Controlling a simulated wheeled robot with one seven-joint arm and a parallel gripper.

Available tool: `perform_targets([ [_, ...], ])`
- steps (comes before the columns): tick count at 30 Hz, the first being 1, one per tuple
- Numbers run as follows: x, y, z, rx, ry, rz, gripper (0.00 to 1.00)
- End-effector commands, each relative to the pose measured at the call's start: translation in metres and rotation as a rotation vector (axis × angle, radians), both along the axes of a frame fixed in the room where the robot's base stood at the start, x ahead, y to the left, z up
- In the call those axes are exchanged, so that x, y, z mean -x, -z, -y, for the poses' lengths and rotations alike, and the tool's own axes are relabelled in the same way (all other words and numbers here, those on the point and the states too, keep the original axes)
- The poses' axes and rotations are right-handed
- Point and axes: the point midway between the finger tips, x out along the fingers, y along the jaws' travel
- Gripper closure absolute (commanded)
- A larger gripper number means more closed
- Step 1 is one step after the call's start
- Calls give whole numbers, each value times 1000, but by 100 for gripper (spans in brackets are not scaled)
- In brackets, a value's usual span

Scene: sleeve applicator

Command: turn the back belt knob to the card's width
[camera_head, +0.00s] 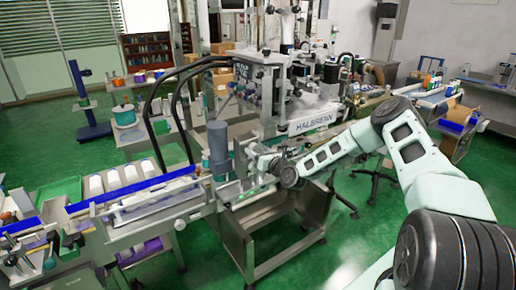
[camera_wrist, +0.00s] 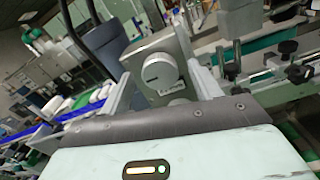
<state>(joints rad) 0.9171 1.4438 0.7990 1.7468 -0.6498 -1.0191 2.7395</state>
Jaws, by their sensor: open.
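A round pale-grey knob (camera_wrist: 160,72) with a dark pointer mark sits on a grey metal block, with a small plate of unreadable lettering below it. In the wrist view my gripper (camera_wrist: 165,84) is open, with one finger left of the knob and the other right of it. I cannot tell whether either finger touches the knob. In the head view my gripper (camera_head: 264,164) is at the machine's front, beside the conveyor's right end, and the knob there is hidden or too small to make out. I cannot make out a card with a width in either view.
The sleeve machine (camera_head: 312,122) rises behind my gripper. A grey-blue cylinder (camera_head: 218,141) stands just left of it, and the conveyor with a blue rail (camera_head: 130,188) runs left. A metal cart frame (camera_head: 285,235) is below. Black clamp knobs (camera_wrist: 299,73) show at the right.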

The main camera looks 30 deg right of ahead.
Motion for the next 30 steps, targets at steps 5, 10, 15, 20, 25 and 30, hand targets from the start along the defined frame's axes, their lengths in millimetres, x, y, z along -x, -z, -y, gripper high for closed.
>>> perform_targets([
  [5,-6,0,0,1,0,0,37],
  [10,-6,0,0,1,0,0,37],
  [15,-6,0,0,1,0,0,70],
  [20,-6,0,0,1,0,0,82],
  [25,-6,1,0,17,0,2,82],
  [30,-6,2,0,79,-1,5,82],
])
